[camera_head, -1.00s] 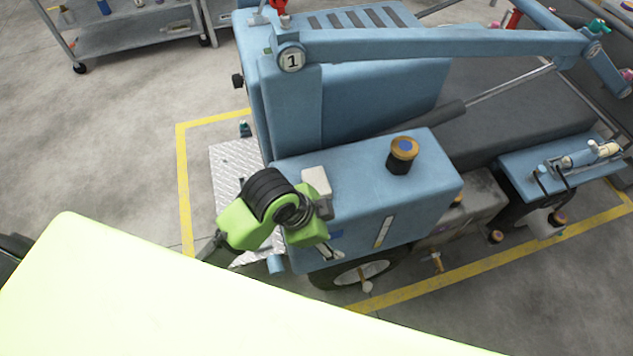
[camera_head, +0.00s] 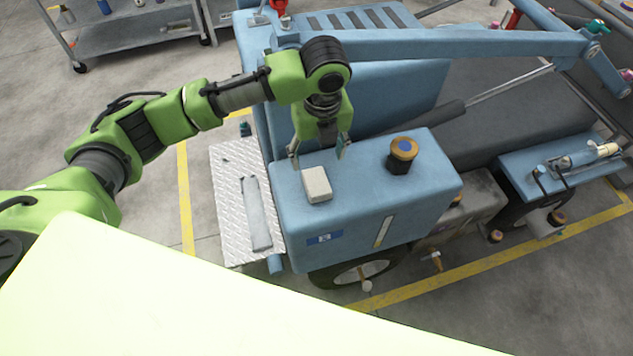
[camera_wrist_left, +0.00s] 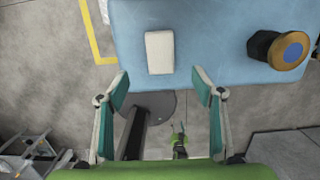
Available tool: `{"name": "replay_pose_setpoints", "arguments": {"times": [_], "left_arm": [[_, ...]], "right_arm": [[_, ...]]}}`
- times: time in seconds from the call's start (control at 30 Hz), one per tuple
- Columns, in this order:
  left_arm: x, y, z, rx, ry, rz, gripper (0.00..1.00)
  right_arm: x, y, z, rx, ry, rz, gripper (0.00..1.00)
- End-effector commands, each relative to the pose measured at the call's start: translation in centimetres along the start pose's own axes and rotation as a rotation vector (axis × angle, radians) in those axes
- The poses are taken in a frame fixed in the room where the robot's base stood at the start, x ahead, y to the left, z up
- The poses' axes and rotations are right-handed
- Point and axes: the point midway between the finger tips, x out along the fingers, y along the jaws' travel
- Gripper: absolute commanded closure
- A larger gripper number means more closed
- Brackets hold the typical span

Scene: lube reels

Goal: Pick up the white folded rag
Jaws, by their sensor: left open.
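The white folded rag (camera_head: 317,185) is a small pale block lying on the flat top of the blue housing (camera_head: 350,220), near its left end. My left gripper (camera_head: 318,155) shows just behind and above the rag in the head view, its two fingers apart with nothing between them. In the left wrist view, the rag (camera_wrist_left: 159,52) lies beyond the open fingertips (camera_wrist_left: 160,88), roughly centred between their lines and apart from both. My right gripper is in neither view.
A black cap with an orange and blue top (camera_head: 403,154) stands on the same housing, right of the rag. A taller blue cabinet (camera_head: 385,95) rises behind. A metal tread step (camera_head: 232,200) is at the left. A blue boom (camera_head: 440,42) crosses the back.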

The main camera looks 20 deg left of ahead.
Motion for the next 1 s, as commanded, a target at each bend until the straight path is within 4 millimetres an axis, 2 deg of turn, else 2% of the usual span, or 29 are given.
{"name": "replay_pose_setpoints", "arguments": {"times": [0.1, 0.3, 0.53, 0.67, 0.8, 1.0], "left_arm": [[2.5, 0.1, -0.1, -0.004, 0.003, 0.004, 0.39], [5.6, 0.0, -0.1, -0.003, 0.001, 0.001, 0.39], [7.2, 0.1, -0.2, -0.004, 0.002, 0.001, 0.39], [9.1, 0.1, -0.5, -0.002, 0.002, 0.002, 0.39], [10.9, 0.0, -0.4, -0.004, 0.0, -0.001, 0.39], [11.6, 0.0, -0.4, -0.002, -0.002, -0.001, 0.39]], "right_arm": [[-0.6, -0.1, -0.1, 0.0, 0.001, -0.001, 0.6], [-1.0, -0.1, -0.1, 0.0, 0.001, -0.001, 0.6], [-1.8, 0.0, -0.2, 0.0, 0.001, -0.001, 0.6], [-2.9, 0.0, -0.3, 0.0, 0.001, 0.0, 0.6], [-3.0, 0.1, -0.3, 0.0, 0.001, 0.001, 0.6], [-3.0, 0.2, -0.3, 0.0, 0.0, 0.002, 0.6]]}}
